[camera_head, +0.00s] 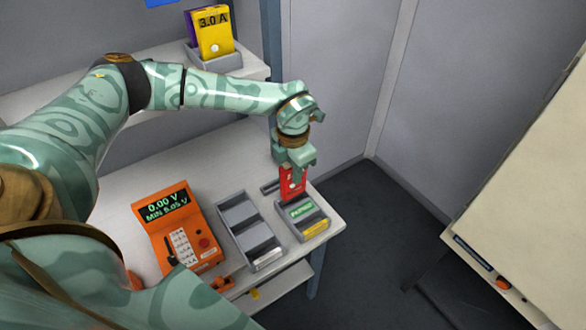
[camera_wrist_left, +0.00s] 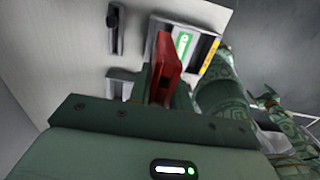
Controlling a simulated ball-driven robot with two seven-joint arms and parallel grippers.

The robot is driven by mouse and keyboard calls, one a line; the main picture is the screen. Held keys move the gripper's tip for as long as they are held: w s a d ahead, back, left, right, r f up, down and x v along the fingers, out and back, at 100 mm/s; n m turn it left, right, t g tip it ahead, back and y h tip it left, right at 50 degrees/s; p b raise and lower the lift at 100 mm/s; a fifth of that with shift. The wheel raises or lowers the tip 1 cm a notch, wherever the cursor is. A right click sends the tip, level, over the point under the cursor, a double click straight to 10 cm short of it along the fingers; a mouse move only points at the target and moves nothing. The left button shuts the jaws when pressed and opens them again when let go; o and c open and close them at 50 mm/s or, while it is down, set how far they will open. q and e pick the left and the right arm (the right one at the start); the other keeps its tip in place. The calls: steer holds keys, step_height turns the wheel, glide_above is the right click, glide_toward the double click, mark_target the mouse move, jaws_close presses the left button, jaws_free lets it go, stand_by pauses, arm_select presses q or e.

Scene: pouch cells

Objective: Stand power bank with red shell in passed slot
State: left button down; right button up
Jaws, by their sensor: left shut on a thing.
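My left gripper (camera_head: 294,164) is shut on the red power bank (camera_head: 292,184) and holds it upright, pointing down. The bank's lower end is at the back edge of the small grey tray (camera_head: 284,212) with a green label, which looks like PASSED, and a yellow label. I cannot tell whether the bank is inside the slot or just above or behind it. In the left wrist view the red bank (camera_wrist_left: 168,68) stands out from the jaws, close beside the green-labelled tray (camera_wrist_left: 211,52).
A grey compartment rack (camera_head: 238,213) stands left of the tray, and an orange tester (camera_head: 180,228) reading 0.00 V is farther left. A short dark bar (camera_head: 270,187) lies by the bank. A yellow power bank (camera_head: 213,32) stands on the upper shelf. The table edge is close right.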

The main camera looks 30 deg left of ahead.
mark_target(293, 185)
arm_select(q)
steer(key=shift+f+b, duration=1.05)
steer(key=shift+f, duration=1.85)
steer(key=c, duration=1.2)
jaws_free()
step_height(293, 185, up, 16)
steer(key=p, duration=0.3)
steer(key=shift+r, duration=0.15)
